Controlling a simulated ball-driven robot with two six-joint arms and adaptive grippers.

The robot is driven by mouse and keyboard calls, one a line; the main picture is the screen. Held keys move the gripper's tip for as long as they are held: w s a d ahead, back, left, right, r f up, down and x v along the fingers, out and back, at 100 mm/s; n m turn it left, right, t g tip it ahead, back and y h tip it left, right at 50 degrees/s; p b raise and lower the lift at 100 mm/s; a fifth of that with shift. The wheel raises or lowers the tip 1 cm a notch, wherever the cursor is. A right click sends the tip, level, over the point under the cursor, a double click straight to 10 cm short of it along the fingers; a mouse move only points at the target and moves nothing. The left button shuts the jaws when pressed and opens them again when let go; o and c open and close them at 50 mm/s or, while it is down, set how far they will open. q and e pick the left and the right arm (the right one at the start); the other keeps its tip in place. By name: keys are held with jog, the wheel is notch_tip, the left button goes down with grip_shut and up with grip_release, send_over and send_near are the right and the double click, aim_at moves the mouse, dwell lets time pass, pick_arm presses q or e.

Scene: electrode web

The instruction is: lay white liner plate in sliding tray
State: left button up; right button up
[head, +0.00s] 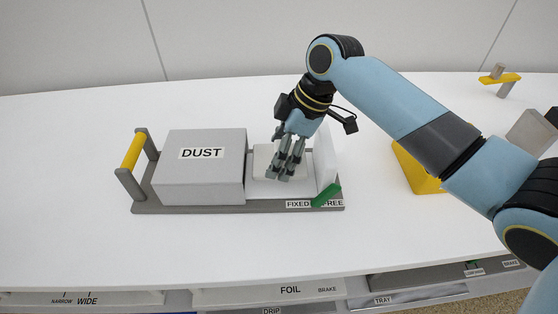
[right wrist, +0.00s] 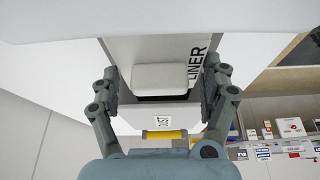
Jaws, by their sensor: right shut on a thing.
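The white liner plate (head: 262,160) is a pale slab with rounded corners. It sits between the fingers of my right gripper (head: 287,165), which is shut on it. It also shows in the right wrist view (right wrist: 160,77), between the two fingers, over a light surface marked LINER. The sliding tray (head: 160,207) has a grey base and a yellow handle (head: 133,151) at its left end. The plate is over the tray's right part, beside the DUST box. The fingers hide part of the plate, and I cannot tell whether it touches the bed. My left gripper is not in view.
The grey DUST box (head: 202,170) stands just left of the plate. A white upright panel (head: 326,158) and a green lever (head: 327,197) by FIXED and FREE labels are at the right. A yellow block (head: 412,168) stands further right. The table's left is clear.

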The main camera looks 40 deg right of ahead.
notch_tip(320, 180, down, 3)
jog(key=shift+r, duration=0.2)
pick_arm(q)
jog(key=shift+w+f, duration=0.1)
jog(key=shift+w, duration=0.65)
pick_arm(e)
jog(key=shift+f, duration=0.2)
jog(key=o, duration=1.2)
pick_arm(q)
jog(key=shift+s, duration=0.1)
pick_arm(e)
jog(key=shift+s+d+r, duration=0.1)
jog(key=shift+d+r, duration=0.05)
jog(key=shift+r, duration=0.1)
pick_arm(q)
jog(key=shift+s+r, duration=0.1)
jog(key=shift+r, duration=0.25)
pick_arm(e)
jog(key=v, duration=1.1)
jog(key=shift+r, duration=0.3)
jog(key=shift+s, duration=0.1)
